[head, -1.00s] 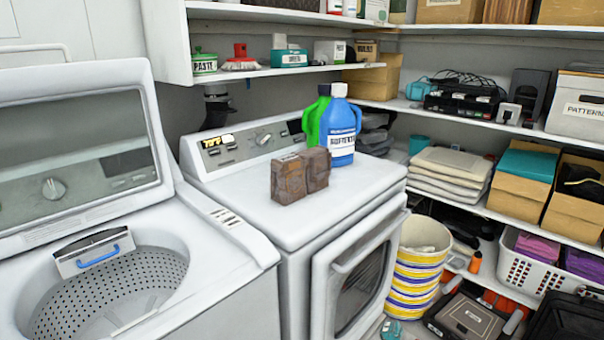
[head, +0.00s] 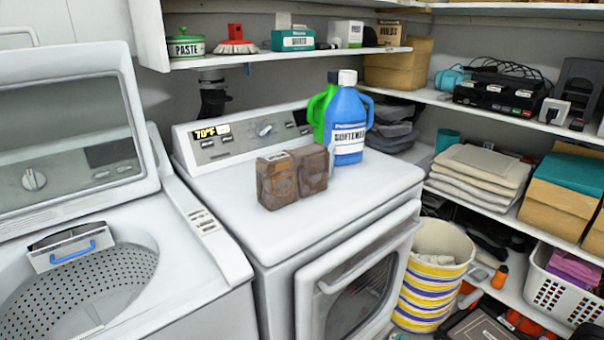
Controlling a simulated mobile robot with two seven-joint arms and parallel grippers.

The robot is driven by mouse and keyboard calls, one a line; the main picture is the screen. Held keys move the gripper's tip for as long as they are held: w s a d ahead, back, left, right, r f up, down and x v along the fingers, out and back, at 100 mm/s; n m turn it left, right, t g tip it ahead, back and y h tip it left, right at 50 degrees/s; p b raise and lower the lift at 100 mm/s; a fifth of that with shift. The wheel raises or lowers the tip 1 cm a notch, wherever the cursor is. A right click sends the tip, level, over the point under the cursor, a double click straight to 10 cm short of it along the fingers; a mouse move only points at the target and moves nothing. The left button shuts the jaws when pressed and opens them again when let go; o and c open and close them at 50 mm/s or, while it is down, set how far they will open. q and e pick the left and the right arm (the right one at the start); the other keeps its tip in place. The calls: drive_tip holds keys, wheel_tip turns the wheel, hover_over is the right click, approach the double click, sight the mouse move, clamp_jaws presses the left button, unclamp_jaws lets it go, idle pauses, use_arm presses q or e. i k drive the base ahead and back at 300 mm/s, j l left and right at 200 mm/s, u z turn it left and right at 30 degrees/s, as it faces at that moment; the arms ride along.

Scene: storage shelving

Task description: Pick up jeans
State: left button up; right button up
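I cannot make out anything that is clearly jeans. A stack of folded dark grey cloth (head: 393,133) lies on the shelf behind the dryer, partly hidden by the bottles; I cannot tell what garments it holds. A stack of folded light grey and beige cloth (head: 478,172) lies on the middle shelf at the right. Purple cloth (head: 573,268) lies in a white basket (head: 548,294) at the lower right. Neither gripper is in view.
A washer (head: 100,245) stands open at the left. Beside it, a dryer (head: 235,220) carries a brown box-like object (head: 292,178), a blue bottle (head: 347,125) and a green bottle (head: 318,112). A striped bucket (head: 432,280) stands right of the dryer. Shelves line the walls.

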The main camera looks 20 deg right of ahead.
sight(284, 176)
drive_tip(key=i+l, duration=0.1)
drive_tip(key=l, duration=0.35)
drive_tip(key=i+l, duration=0.1)
drive_tip(key=l, duration=0.3)
drive_tip(key=i+l, duration=0.1)
drive_tip(key=l, duration=0.75)
drive_tip(key=i+u, duration=0.05)
drive_tip(key=i, duration=0.05)
